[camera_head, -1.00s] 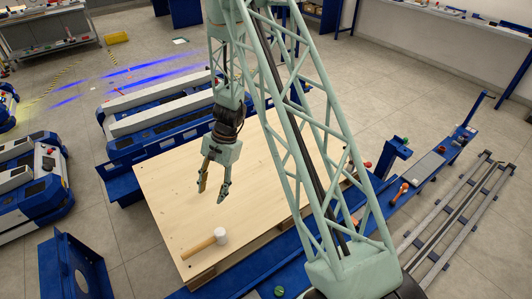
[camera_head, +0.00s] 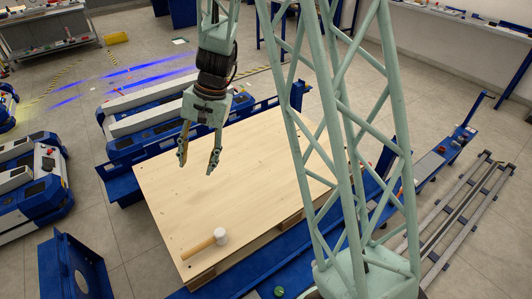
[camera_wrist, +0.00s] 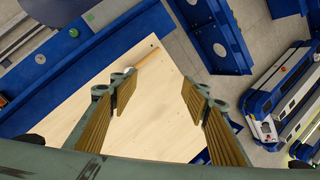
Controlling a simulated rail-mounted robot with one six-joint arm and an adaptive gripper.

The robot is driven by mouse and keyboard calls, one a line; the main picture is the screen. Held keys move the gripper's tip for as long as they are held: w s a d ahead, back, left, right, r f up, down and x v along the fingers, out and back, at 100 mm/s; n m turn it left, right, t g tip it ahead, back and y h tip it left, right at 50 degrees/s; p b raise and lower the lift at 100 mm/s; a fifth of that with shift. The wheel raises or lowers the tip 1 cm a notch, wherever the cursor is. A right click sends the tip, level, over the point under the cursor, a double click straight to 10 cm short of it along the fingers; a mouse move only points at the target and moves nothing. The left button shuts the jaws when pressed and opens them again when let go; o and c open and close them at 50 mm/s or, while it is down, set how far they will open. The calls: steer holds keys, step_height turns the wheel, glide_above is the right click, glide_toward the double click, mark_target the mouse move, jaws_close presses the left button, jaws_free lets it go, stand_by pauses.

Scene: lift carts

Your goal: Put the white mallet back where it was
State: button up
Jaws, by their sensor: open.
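The white mallet (camera_head: 221,236) lies on its side on the pale wooden board (camera_head: 270,150), close to the board's near edge. Its wooden handle (camera_head: 198,247) points to the lower left. In the wrist view the mallet's handle (camera_wrist: 150,61) shows beyond the left finger, which hides part of the mallet's head. My gripper (camera_head: 195,168) is open and empty. It hangs above the board, higher than the mallet and farther back. In the wrist view my gripper (camera_wrist: 158,95) has its two ridged fingers well apart with only board between them.
The board rests on a blue lift cart. Blue and grey lift carts (camera_head: 45,180) stand at the left. A blue bracket with a round hole (camera_head: 80,275) is at the lower left. Metal rails (camera_head: 460,215) lie on the floor at the right. Most of the board is clear.

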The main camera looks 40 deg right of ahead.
steer(key=s+a+r+n+t+h, duration=0.1)
steer(key=s+r+n, duration=0.1)
steer(key=s+r, duration=0.65)
steer(key=s+a+r+n, duration=0.1)
steer(key=s+r+n, duration=0.35)
steer(key=r, duration=0.75)
steer(key=s+d+r+n+t+h, duration=0.1)
steer(key=s+r, duration=0.3)
steer(key=s, duration=0.7)
steer(key=s+d+r+n+t+h, duration=0.1)
steer(key=s+r, duration=0.4)
steer(key=s, duration=0.6)
steer(key=shift+s+d+t+h, duration=0.3)
steer(key=shift+d+h, duration=0.1)
steer(key=shift+d, duration=0.3)
